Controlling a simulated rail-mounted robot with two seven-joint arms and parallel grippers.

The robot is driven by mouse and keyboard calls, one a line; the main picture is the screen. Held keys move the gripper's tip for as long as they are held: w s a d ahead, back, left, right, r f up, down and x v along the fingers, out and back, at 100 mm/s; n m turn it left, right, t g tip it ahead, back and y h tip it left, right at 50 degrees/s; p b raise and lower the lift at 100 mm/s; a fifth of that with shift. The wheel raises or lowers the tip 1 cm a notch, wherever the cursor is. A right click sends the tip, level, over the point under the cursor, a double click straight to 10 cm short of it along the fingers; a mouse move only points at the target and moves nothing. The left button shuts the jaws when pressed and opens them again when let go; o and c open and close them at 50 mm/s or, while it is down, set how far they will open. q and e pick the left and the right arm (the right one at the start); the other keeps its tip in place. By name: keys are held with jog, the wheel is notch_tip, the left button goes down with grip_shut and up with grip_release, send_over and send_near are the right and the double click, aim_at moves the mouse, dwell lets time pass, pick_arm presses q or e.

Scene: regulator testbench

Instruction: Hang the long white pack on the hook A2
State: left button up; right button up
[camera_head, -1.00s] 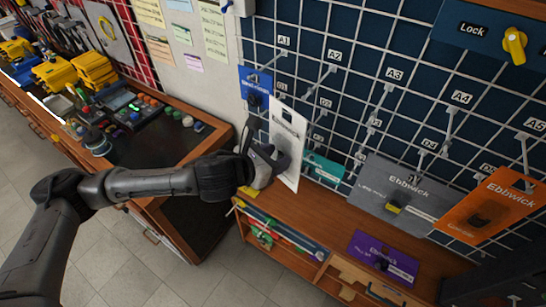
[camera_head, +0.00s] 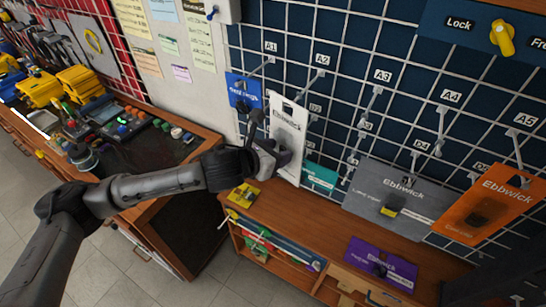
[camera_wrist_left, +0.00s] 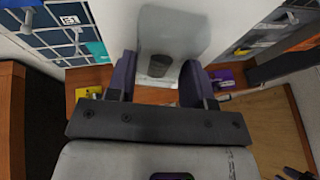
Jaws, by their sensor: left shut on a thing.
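The long white pack (camera_head: 290,125), printed "Ebbwick", is upright in front of the grid panel. My left gripper (camera_head: 272,158) is shut on its lower part. In the left wrist view the pack (camera_wrist_left: 175,30) stands between the two fingers (camera_wrist_left: 158,85), with a dark item on its face. The hook A2 (camera_head: 311,82) slopes down from below its label. Its front end appears close to the pack's top edge in the head view; I cannot tell whether it passes through the pack's hole.
A blue pack (camera_head: 243,90) hangs close left, below A1. A teal pack (camera_head: 320,177) is low to the right, then a grey pack (camera_head: 395,195) and an orange pack (camera_head: 490,208). A purple pack (camera_head: 382,264) and a yellow pack (camera_head: 243,195) lie on the wooden shelf.

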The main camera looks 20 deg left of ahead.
pick_arm(q)
jog(key=shift+w+d+f+b, duration=0.15)
jog(key=shift+w+b, duration=0.25)
jog(key=shift+w, duration=0.5)
jog(key=shift+w+d+b, duration=0.1)
jog(key=shift+w+b, duration=0.3)
jog(key=shift+w, duration=0.45)
jog(key=shift+w+p, duration=0.15)
jog(key=shift+p, duration=0.25)
jog(key=shift+w+f+p, duration=0.2)
jog(key=shift+w+p, duration=0.25)
jog(key=shift+p, duration=0.15)
jog(key=shift+f, duration=0.1)
jog(key=o, duration=1)
